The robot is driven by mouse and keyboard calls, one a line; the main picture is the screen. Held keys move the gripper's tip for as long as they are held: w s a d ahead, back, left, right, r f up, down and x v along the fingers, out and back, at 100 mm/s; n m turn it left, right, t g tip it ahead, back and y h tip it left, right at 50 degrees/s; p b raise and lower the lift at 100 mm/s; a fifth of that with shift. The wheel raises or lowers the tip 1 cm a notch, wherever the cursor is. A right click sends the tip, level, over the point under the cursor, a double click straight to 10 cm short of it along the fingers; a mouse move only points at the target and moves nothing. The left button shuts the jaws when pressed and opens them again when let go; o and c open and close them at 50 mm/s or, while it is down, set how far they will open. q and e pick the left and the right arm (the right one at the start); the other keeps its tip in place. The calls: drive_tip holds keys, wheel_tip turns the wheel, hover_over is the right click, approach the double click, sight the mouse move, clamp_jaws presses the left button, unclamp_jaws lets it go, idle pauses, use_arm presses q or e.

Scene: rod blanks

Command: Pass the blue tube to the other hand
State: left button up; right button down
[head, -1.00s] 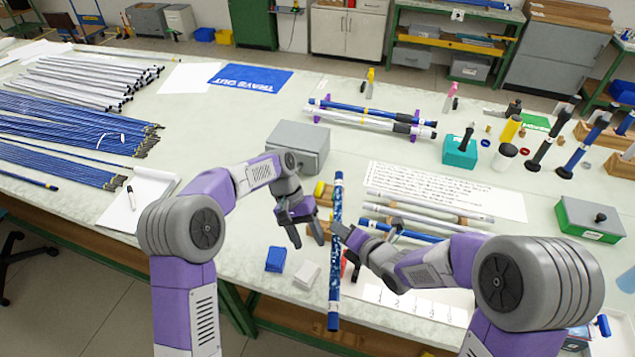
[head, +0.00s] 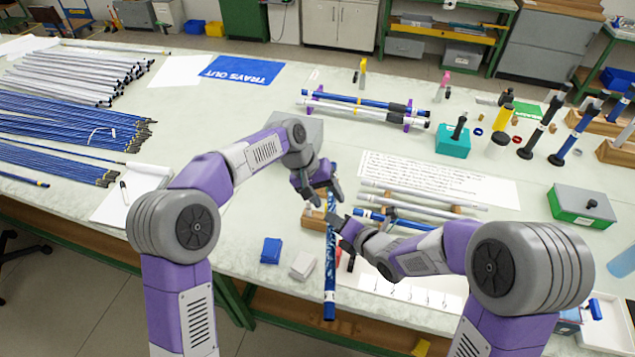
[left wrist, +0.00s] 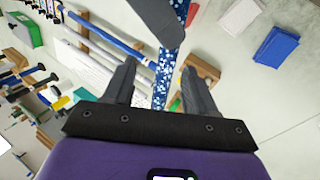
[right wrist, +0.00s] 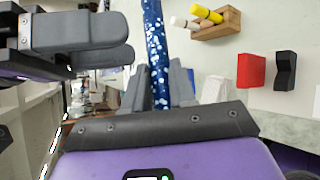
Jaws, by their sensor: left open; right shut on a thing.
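The blue tube (head: 330,285) has a speckled pattern and points toward the table's front edge in the head view. My right gripper (head: 338,224) is shut on it, around its upper part. In the right wrist view the tube (right wrist: 157,50) runs between the two fingers. My left gripper (head: 325,198) is open at the tube's far end, just beyond the right gripper. In the left wrist view the tube (left wrist: 164,75) shows between the open fingers, with a right gripper finger close by. I cannot tell whether the left fingers touch it.
A grey box (head: 296,132) stands behind the left gripper. A blue block (head: 271,251) and a pale block (head: 302,266) lie left of the tube. Silver tubes (head: 420,193) rest on supports to the right. A small wooden holder (right wrist: 215,24) shows in the right wrist view.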

sight(334, 208)
use_arm(q)
drive_tip(key=shift+x, duration=1.8)
clamp_jaws()
drive_tip(key=shift+d, duration=0.1)
use_arm(e)
drive_tip(key=c, duration=1.3)
unclamp_jaws()
drive_tip(key=shift+a, duration=0.1)
drive_tip(key=o, duration=0.5)
drive_tip(key=shift+c, duration=0.2)
